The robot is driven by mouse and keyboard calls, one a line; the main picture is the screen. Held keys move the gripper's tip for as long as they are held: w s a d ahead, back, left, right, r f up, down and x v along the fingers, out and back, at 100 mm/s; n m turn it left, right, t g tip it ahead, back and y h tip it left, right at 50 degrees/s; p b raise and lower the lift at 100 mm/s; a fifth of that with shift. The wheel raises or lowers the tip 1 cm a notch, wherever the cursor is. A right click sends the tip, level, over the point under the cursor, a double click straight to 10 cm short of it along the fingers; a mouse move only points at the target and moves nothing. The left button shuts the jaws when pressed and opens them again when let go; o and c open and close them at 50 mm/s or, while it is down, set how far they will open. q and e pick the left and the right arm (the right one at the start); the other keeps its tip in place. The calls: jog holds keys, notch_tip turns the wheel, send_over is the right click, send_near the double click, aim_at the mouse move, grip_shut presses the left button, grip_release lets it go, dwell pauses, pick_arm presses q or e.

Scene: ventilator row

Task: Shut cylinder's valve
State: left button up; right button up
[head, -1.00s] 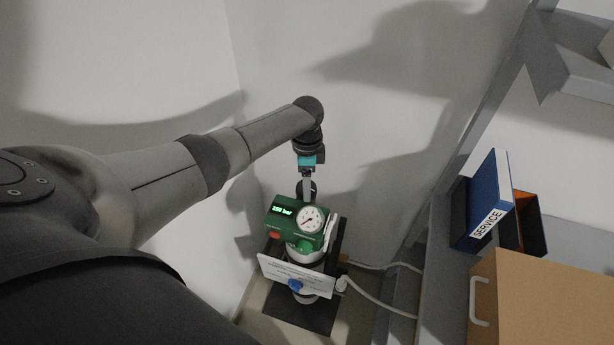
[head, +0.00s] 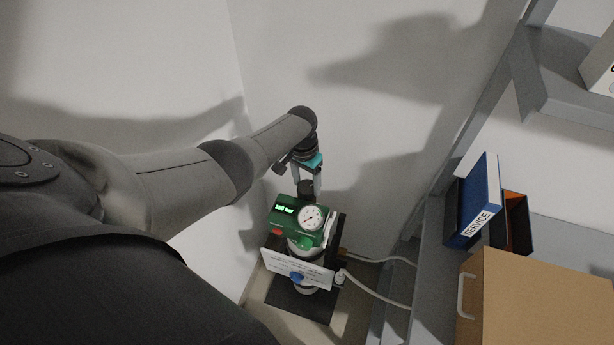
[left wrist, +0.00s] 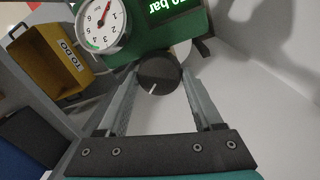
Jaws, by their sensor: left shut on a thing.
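The cylinder (head: 307,287) stands upright in the corner with a green head (head: 286,224) that carries a round white gauge (head: 311,217) and a lit green pressure display (head: 285,209). A black valve knob (head: 305,188) sits at the back of the green head. My left gripper (head: 306,183) comes from behind and above and is shut on the knob. In the left wrist view, the dark round knob (left wrist: 159,76) with a short white mark lies between the two fingertips (left wrist: 158,84). My right gripper is not in view.
A pale hose (head: 378,289) runs right. Walls are close behind and left.

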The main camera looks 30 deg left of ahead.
aim_at(305, 187)
pick_arm(q)
jog(key=n+p, duration=0.2)
jog(key=n, duration=0.3)
jog(key=shift+s+n, duration=0.1)
jog(key=shift+n, duration=0.2)
jog(key=shift+n+t+p, duration=0.3)
jog(key=shift+n+p, duration=0.2)
jog(key=shift+n, duration=1.7)
jog(key=o, duration=1.4)
jog(key=shift+c, duration=0.2)
notch_tip(305, 187, up, 5)
jog(key=p, duration=0.4)
jog(key=shift+s+a+r+p, duration=0.15)
jog(key=shift+r+p, duration=0.05)
jog(key=shift+p, duration=0.15)
notch_tip(305, 187, up, 10)
jog(key=shift+s+a, duration=0.25)
jog(key=shift+s, duration=0.05)
jog(key=shift+f, duration=0.1)
